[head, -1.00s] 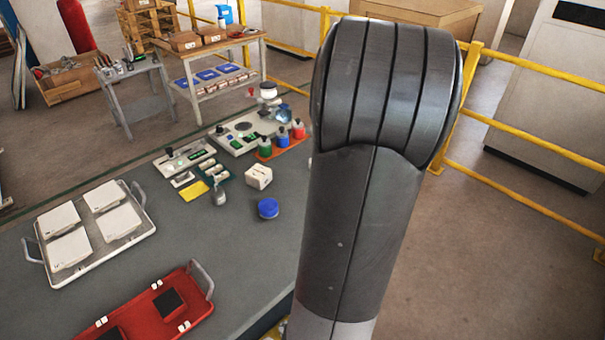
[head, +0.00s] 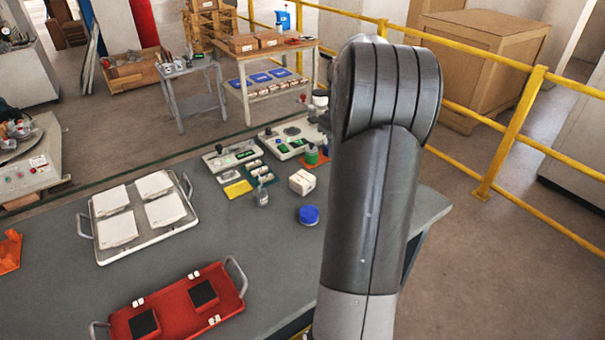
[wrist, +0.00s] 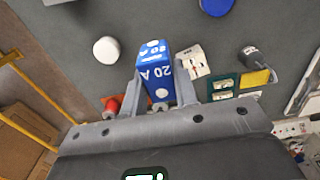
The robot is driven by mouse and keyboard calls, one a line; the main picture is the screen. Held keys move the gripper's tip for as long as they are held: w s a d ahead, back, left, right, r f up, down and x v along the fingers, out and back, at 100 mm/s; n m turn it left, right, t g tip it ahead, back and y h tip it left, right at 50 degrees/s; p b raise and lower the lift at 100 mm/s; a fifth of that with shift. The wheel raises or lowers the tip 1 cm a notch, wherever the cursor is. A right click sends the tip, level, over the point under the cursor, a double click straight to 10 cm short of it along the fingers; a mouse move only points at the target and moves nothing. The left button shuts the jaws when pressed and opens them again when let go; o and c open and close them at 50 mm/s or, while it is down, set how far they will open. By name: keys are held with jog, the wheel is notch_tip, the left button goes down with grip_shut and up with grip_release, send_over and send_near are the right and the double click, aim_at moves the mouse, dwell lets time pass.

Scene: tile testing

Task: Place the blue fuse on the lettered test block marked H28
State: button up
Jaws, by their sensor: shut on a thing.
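The blue fuse (wrist: 155,68), a blue block with white "20 A" print, shows in the wrist view between the two fingers of my gripper (wrist: 159,86). My gripper is shut on it and holds it over the grey table. My arm hides the gripper and fuse in the head view. Several flat white tiles (head: 116,229) lie on a light tray (head: 150,256) at the left of the table. I cannot read any letters on them. A small white block (head: 302,181) stands farther right; I cannot read a mark H28 anywhere.
A blue round container (head: 309,215) stands near the white block. A red tray (head: 180,328) with dark squares is in front. A yellow pad (head: 238,188), a small grey bottle (head: 262,195) and instruments (head: 231,156) are at the back. Bare table (head: 255,240) lies between.

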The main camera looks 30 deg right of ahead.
jog(key=w+a+f, duration=0.2)
jog(key=w, duration=0.1)
jog(key=w+a+f, duration=0.1)
jog(key=w+f, duration=0.1)
jog(key=w, duration=0.1)
jog(key=w+a+f, duration=0.2)
jog(key=w, duration=0.1)
jog(key=shift+a+f, duration=0.2)
jog(key=shift+a, duration=0.1)
jog(key=shift+f, duration=2)
jog(key=o, duration=1)
jog(key=shift+f, duration=0.15)
